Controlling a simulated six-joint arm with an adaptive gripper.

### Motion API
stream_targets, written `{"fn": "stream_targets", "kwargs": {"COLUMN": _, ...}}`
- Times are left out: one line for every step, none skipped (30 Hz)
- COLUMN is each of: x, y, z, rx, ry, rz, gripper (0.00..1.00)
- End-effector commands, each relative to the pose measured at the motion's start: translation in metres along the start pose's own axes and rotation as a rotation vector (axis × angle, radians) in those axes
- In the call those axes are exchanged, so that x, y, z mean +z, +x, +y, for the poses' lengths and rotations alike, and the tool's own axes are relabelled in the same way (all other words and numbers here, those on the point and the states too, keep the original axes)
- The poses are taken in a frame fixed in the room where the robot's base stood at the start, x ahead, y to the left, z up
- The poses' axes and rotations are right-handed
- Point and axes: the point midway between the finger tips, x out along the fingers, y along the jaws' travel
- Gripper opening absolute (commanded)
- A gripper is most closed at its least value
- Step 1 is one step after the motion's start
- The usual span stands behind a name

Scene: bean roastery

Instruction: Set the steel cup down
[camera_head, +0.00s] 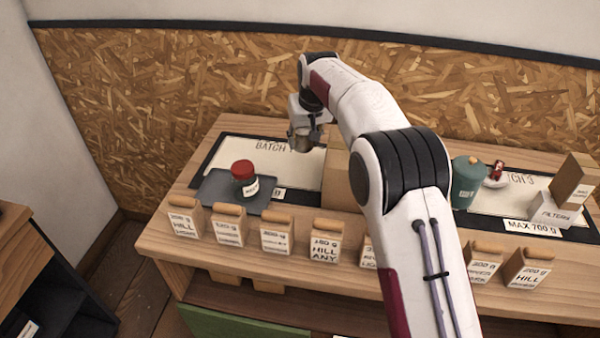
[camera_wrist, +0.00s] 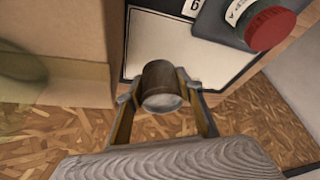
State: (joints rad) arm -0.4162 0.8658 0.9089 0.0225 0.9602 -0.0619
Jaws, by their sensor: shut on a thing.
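The steel cup (camera_wrist: 161,86) is a small grey-brown metal cup between the two fingers of my gripper (camera_wrist: 165,100) in the wrist view. The fingers are shut on its sides. In the head view my gripper (camera_head: 306,132) holds the steel cup (camera_head: 301,142) over the right part of the white batch panel (camera_head: 295,180) at the back left of the counter. The panel also shows beyond the cup in the wrist view (camera_wrist: 150,35). I cannot tell whether the cup touches the panel.
A red-lidded jar (camera_head: 244,178) stands on a dark grey tray (camera_head: 215,188). A cardboard box (camera_head: 337,180) stands close right of my gripper. Labelled bags (camera_head: 325,240) line the front edge. The panel's middle is bare.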

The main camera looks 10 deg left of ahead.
Motion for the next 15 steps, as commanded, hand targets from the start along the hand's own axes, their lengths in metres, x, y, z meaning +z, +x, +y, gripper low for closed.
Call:
{"fn": "stream_targets", "kwargs": {"x": 0.0, "y": 0.011, "z": -0.001, "rx": 0.006, "ry": 0.015, "rz": -0.004, "gripper": 0.09}}
{"fn": "stream_targets", "kwargs": {"x": -0.001, "y": 0.015, "z": -0.002, "rx": 0.01, "ry": 0.026, "rz": -0.005, "gripper": 0.09}}
{"fn": "stream_targets", "kwargs": {"x": -0.001, "y": 0.022, "z": -0.002, "rx": 0.016, "ry": 0.038, "rz": -0.008, "gripper": 0.09}}
{"fn": "stream_targets", "kwargs": {"x": -0.001, "y": 0.027, "z": -0.002, "rx": 0.02, "ry": 0.049, "rz": -0.009, "gripper": 0.09}}
{"fn": "stream_targets", "kwargs": {"x": -0.001, "y": 0.031, "z": -0.002, "rx": 0.024, "ry": 0.057, "rz": -0.009, "gripper": 0.09}}
{"fn": "stream_targets", "kwargs": {"x": 0.0, "y": 0.037, "z": -0.002, "rx": 0.028, "ry": 0.07, "rz": -0.012, "gripper": 0.09}}
{"fn": "stream_targets", "kwargs": {"x": -0.001, "y": 0.041, "z": -0.002, "rx": 0.031, "ry": 0.076, "rz": -0.012, "gripper": 0.09}}
{"fn": "stream_targets", "kwargs": {"x": -0.001, "y": 0.044, "z": -0.002, "rx": 0.035, "ry": 0.084, "rz": -0.013, "gripper": 0.09}}
{"fn": "stream_targets", "kwargs": {"x": 0.0, "y": 0.049, "z": -0.003, "rx": 0.039, "ry": 0.092, "rz": -0.014, "gripper": 0.09}}
{"fn": "stream_targets", "kwargs": {"x": 0.0, "y": 0.051, "z": -0.003, "rx": 0.041, "ry": 0.097, "rz": -0.015, "gripper": 0.09}}
{"fn": "stream_targets", "kwargs": {"x": 0.0, "y": 0.053, "z": -0.003, "rx": 0.043, "ry": 0.103, "rz": -0.015, "gripper": 0.09}}
{"fn": "stream_targets", "kwargs": {"x": 0.001, "y": 0.057, "z": -0.004, "rx": 0.045, "ry": 0.109, "rz": -0.015, "gripper": 0.09}}
{"fn": "stream_targets", "kwargs": {"x": 0.001, "y": 0.059, "z": -0.004, "rx": 0.047, "ry": 0.113, "rz": -0.015, "gripper": 0.09}}
{"fn": "stream_targets", "kwargs": {"x": 0.001, "y": 0.06, "z": -0.004, "rx": 0.048, "ry": 0.116, "rz": -0.015, "gripper": 0.09}}
{"fn": "stream_targets", "kwargs": {"x": 0.001, "y": 0.062, "z": -0.004, "rx": 0.049, "ry": 0.119, "rz": -0.015, "gripper": 0.09}}
